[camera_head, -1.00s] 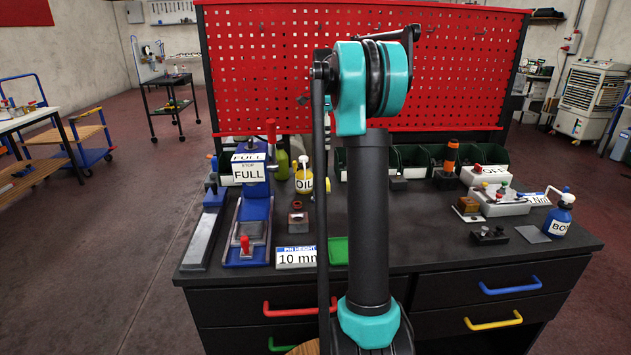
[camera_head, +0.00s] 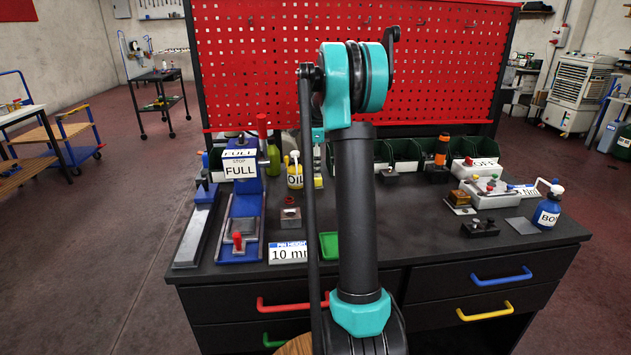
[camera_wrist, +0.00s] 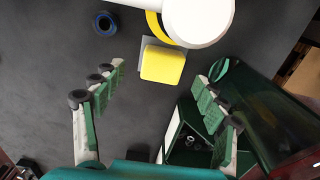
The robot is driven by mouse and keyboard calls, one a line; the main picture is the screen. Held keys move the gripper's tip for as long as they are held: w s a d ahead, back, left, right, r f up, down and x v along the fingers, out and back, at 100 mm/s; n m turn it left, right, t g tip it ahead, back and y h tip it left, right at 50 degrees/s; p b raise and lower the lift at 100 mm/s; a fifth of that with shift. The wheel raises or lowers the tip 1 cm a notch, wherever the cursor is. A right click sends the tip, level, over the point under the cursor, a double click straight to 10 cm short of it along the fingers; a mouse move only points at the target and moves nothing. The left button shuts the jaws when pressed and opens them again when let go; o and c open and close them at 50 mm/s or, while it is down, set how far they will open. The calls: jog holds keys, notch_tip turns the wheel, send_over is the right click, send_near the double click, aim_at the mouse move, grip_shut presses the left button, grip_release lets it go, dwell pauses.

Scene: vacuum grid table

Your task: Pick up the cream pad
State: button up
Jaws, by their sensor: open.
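A small yellow block (camera_wrist: 162,64) lies on a grey plate (camera_wrist: 148,42) in the wrist view; no plainly cream pad shows, and I cannot tell whether this block is it. A yellow patch (camera_head: 318,182) behind my arm in the head view may be the same block. My gripper (camera_wrist: 166,72) is open and empty, with green-padded fingers left and right of the yellow block in the picture. I cannot tell its height above the block. In the head view my arm hides most of the gripper.
A large white rounded thing (camera_wrist: 198,18) with a yellow band stands beside the block. A blue ring (camera_wrist: 105,23) lies at upper left. A dark green bin (camera_wrist: 190,140) is close by the right finger. The oil can (camera_head: 295,175) and green tray (camera_head: 329,245) are near my arm.

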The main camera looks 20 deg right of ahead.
notch_tip(320, 180, down, 4)
jog(key=shift+w+f, duration=0.15)
jog(key=shift+f, duration=0.1)
jog(key=c, duration=1.1)
jog(key=shift+c, duration=0.2)
notch_tip(320, 180, up, 20)
